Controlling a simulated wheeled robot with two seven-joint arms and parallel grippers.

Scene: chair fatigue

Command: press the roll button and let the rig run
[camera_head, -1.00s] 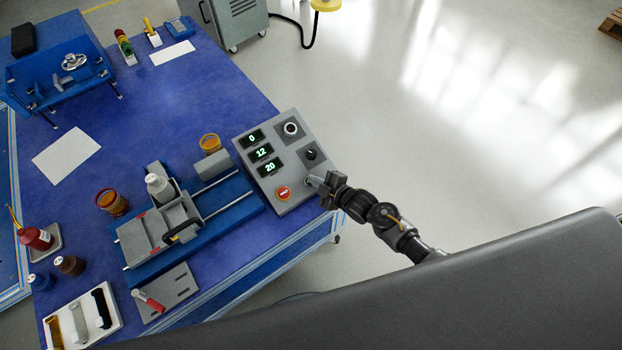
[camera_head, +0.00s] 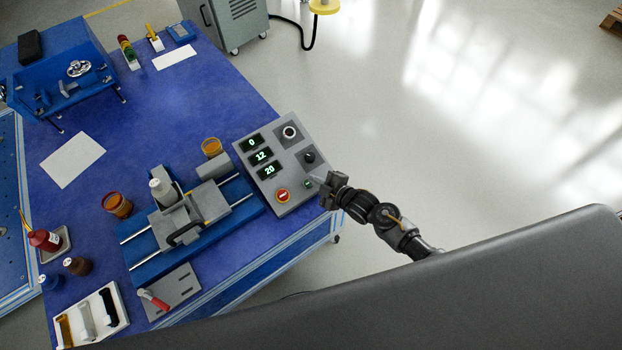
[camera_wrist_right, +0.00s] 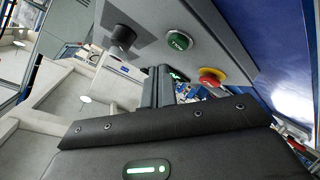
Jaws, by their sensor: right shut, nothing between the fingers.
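The grey control box (camera_head: 262,198) stands at the table's right edge, its three displays reading 0, 12 and 20. Its green button (camera_head: 308,184), with lettering, shows in the wrist view (camera_wrist_right: 180,41) between a black knob (camera_wrist_right: 123,35) and a red stop button (camera_wrist_right: 211,76). My right gripper (camera_head: 317,180) is shut and empty at the box's right edge, its tips beside the green button and seemingly apart from it. The rig (camera_head: 153,275) has a blue base, two rails and a grey carriage (camera_head: 178,222) with a white-capped bottle-like piece. My left gripper is out of view.
Orange jars (camera_head: 118,206) stand near the rig. A blue stand (camera_head: 62,98), a white sheet (camera_head: 72,159) and a white tray (camera_head: 92,318) of handle-like parts are on the table.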

